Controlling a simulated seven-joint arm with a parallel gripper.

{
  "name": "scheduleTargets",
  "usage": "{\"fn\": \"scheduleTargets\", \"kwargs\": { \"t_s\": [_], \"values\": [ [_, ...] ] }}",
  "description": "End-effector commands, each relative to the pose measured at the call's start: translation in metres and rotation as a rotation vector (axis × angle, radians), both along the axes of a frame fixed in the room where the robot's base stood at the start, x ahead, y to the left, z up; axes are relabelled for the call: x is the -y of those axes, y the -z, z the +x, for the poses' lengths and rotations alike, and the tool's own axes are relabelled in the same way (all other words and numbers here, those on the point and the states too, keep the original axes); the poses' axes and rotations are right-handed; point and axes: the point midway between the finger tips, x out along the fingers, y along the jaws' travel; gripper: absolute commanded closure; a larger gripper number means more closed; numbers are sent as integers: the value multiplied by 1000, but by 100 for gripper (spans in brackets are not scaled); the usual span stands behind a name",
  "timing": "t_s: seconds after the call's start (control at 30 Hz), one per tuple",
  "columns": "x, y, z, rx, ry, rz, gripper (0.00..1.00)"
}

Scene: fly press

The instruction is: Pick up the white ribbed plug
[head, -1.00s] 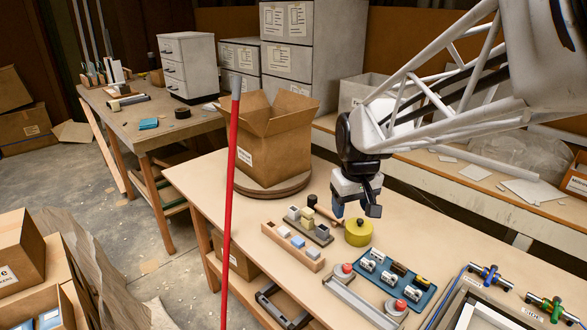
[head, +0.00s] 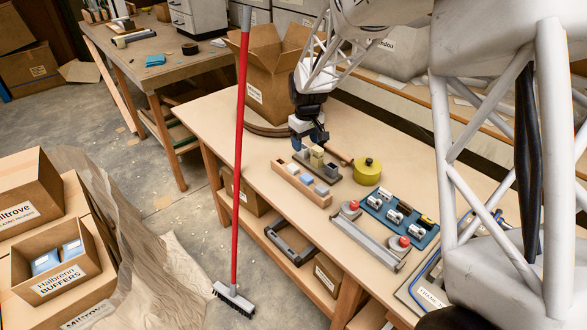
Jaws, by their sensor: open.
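My gripper (head: 309,140) is open, pointing down, just above or behind the far end of two small racks. I see nothing between its fingers. The wooden rack (head: 284,175) holds white and blue pieces; the dark rack (head: 335,181) beside it holds beige and grey blocks. Further right, a blue tray (head: 413,238) holds several small parts, including a white part with dark marks (head: 376,203) and a second one like it (head: 393,216). Ribs are too small to make out, so I cannot tell which white piece is the ribbed plug.
A yellow round tin (head: 367,171) stands right of the racks. An open cardboard box (head: 271,83) stands behind my gripper. A red-handled broom (head: 240,150) stands before the table's left side. Bare tabletop (head: 215,125) shows at left.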

Motion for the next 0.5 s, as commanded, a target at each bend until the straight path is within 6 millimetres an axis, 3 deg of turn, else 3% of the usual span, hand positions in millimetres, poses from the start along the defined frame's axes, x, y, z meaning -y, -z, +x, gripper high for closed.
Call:
{"fn": "scheduleTargets", "kwargs": {
  "t_s": [0.2,0.5],
  "values": [
    [-28,43,28,-21,-65,-6,38],
    [-43,64,41,-28,-100,-8,38]
  ]
}}
